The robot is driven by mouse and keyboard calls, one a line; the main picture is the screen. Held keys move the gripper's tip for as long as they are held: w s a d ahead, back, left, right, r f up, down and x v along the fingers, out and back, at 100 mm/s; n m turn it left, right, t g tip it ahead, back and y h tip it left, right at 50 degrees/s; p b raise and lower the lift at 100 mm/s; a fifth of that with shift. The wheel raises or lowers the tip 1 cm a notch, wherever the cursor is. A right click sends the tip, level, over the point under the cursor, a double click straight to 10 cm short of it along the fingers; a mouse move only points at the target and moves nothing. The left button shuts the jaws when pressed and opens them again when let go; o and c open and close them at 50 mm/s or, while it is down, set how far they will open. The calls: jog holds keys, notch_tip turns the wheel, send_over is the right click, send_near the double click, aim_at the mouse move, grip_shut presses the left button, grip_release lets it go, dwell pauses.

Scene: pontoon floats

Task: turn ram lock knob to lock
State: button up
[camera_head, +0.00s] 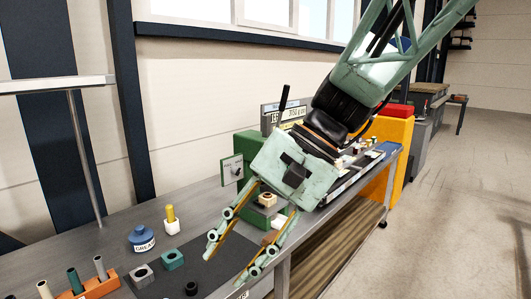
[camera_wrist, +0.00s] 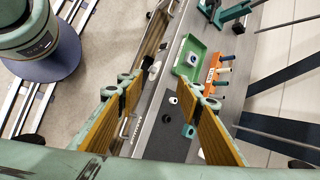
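A small pale plate with a green edge (camera_head: 232,170) stands upright at the left side of the green machine (camera_head: 250,143) on the bench. A small dark knob (camera_head: 237,171) is on its face. The lettering and the knob's exact pointing direction are too small to tell. I take this to be the ram lock knob. My gripper (camera_head: 232,258) hangs over the front of the bench, below and in front of the plate, its fingers wide apart with nothing between them. The wrist view also shows the two fingers (camera_wrist: 165,95) apart and empty; I cannot make out the knob there.
A blue grease tin (camera_head: 142,239), a yellow-topped white holder (camera_head: 171,220), teal blocks (camera_head: 172,260) and an orange rack (camera_head: 102,284) with pegs stand on the left bench. A dark mat (camera_head: 190,268) lies near my fingers. A green tray (camera_wrist: 187,47) shows in the wrist view.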

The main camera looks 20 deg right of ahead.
jog(key=w+d+r+m+t+y+p, duration=0.15)
jog(key=w+d+m, duration=0.25)
jog(key=w, duration=0.4)
jog(key=w+d+r+m+t+y+p, duration=0.1)
jog(key=w+d+m+t+y, duration=0.2)
jog(key=w, duration=0.6)
jog(key=w+d+r+m+t+y+p, duration=0.1)
jog(key=w+d+m+t+p, duration=0.1)
jog(key=w+d+m, duration=0.45)
jog(key=w+d+f+m+t+h+p, duration=0.1)
jog(key=w+d+m+t, duration=0.3)
jog(key=d, duration=0.9)
jog(key=w+d+f+m+t+h+p, duration=0.1)
jog(key=w+d+f+m+t+h, duration=0.2)
jog(key=w+d, duration=0.7)
jog(key=d+f+m+t, duration=0.1)
jog(key=d, duration=0.3)
jog(key=shift+w+d+t+h+p, duration=0.2)
jog(key=shift+w+t+h+p, duration=0.1)
jog(key=shift+t+h, duration=0.05)
jog(key=shift+w+m, duration=0.1)
jog(key=shift+m, duration=0.15)
jog(key=x, duration=1.3)
jog(key=shift+w+a, duration=0.15)
jog(key=shift+w, duration=0.1)
